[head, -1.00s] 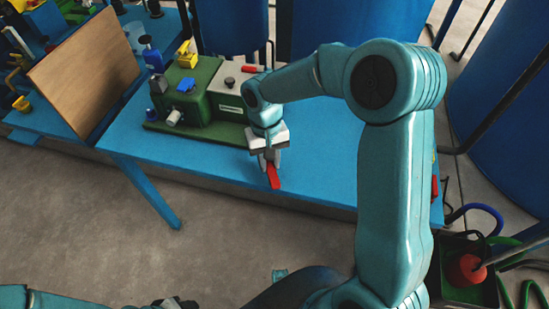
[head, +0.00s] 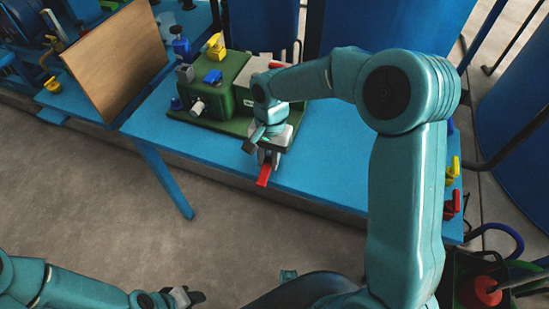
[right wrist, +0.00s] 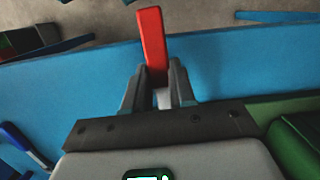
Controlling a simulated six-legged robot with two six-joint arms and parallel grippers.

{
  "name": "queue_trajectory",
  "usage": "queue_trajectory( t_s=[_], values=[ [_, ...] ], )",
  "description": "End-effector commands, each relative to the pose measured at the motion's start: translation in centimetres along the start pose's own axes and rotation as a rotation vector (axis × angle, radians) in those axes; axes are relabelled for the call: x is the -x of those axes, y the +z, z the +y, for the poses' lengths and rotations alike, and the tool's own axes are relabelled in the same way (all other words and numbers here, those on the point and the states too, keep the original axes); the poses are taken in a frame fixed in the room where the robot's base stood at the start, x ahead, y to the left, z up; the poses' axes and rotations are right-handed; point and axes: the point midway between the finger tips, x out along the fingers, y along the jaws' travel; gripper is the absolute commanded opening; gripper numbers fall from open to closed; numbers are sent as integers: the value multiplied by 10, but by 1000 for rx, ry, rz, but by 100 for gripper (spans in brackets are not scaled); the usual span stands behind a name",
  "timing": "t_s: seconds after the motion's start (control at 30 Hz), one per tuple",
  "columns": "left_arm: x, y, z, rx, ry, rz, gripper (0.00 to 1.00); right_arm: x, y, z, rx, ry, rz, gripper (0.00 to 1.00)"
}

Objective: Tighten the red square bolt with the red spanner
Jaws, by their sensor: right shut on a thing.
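My right gripper (head: 268,156) is shut on the red spanner (head: 264,176) above the front part of the blue table. The spanner's red end sticks out past the fingers toward the table's front edge. It also shows between the fingers in the right wrist view (right wrist: 152,38). The spanner's other end is hidden by the gripper. A small red part (head: 277,65) shows on top of the green machine, partly behind my right arm; I cannot tell whether it is the red square bolt. My left gripper (head: 188,297) is low in the head view, away from the table; its jaws are unclear.
The green machine (head: 238,72) carries blue and yellow parts. A brown board (head: 115,62) leans at the left of the blue table (head: 210,147). Yellow (head: 453,169) and red (head: 452,203) pieces sit at the table's right end. Large blue tanks (head: 385,30) stand behind.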

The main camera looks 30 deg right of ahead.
Motion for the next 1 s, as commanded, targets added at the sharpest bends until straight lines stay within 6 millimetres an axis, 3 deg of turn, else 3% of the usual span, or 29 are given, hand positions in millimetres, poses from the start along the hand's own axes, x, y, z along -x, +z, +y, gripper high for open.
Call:
queue_trajectory(
  t_s=[0.3,0.73,0.77,0.83,0.87,1.0],
  values=[
    [0,0,0,0,0,0,43,3,-5,-14,-115,-28,13,0],
    [0,0,0,0,0,0,43,3,-5,-15,-140,-31,13,0],
    [0,0,0,0,0,0,43,3,-5,-15,-140,-31,13,28],
    [0,0,0,0,0,0,43,3,-5,-15,-140,-30,12,51],
    [0,0,0,0,0,0,43,3,-4,-15,-140,-29,11,54],
    [0,0,0,0,0,0,43,2,-3,-15,-140,-26,7,54]
  ],
)
